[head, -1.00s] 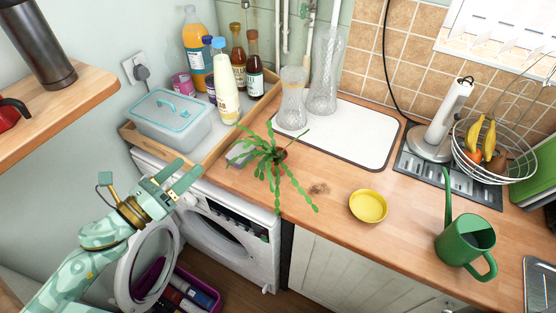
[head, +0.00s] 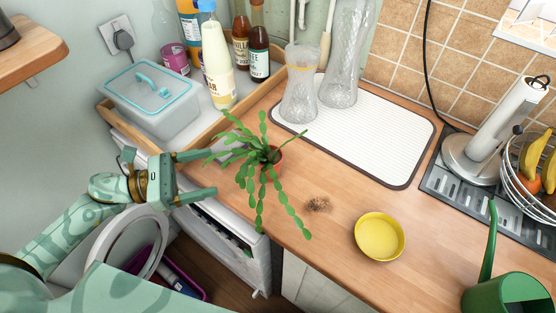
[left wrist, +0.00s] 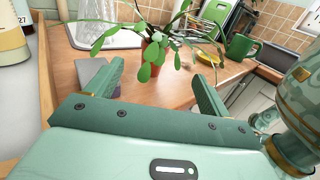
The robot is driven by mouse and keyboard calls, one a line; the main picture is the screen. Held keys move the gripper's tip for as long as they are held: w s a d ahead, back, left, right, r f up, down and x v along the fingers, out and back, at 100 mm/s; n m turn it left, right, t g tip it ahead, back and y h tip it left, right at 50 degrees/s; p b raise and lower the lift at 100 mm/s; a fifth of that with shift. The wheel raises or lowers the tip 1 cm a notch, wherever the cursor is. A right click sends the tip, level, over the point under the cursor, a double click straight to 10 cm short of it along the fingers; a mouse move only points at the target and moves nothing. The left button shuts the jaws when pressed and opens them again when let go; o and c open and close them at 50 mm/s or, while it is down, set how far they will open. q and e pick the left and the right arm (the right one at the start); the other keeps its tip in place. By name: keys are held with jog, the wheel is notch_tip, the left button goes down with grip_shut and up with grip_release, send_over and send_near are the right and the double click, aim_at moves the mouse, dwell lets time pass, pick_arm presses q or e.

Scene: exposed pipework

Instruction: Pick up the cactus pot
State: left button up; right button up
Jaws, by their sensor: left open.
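The cactus pot is a small reddish pot (head: 275,156) with long, trailing green segmented stems (head: 259,206). It stands upright on the wooden worktop, near the left front edge. My left gripper (head: 213,173) is open and empty, just left of the plant, with its fingers pointing at it. The fingertips are close to the leaves and short of the pot. In the left wrist view the pot (left wrist: 156,54) is ahead, between and beyond the two open fingers (left wrist: 158,86). Leaves hide part of the pot. My right gripper is not in view.
A grey card-like item (head: 232,147) lies left of the pot. A wooden tray (head: 252,101) holds bottles and a lidded box (head: 152,95). Glass vases (head: 299,90) stand on a white mat (head: 385,140) behind. A yellow dish (head: 380,236) and green watering can (head: 508,292) are right.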

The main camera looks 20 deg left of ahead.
pick_arm(q)
jog(key=shift+w+d+f, duration=0.2)
jog(key=shift+w+f, duration=0.1)
jog(key=shift+f, duration=0.1)
jog(key=p, duration=0.1)
send_near(276, 153)
jog(key=x, duration=0.4)
jog(key=shift+s+d+f, duration=0.2)
jog(key=shift+d, duration=0.1)
jog(key=p+x, duration=0.1)
jog(key=x, duration=0.4)
jog(key=shift+w+a+r, duration=0.1)
jog(key=shift+w+r, duration=0.1)
jog(key=shift+w, duration=0.05)
jog(key=shift+w+d+f, duration=0.1)
jog(key=shift+w+d, duration=0.15)
jog(key=shift+d, duration=0.15)
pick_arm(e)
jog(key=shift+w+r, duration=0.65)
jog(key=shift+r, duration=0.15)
pick_arm(q)
jog(key=shift+c, duration=0.3)
jog(key=c, duration=1)
jog(key=shift+c, duration=1.1)
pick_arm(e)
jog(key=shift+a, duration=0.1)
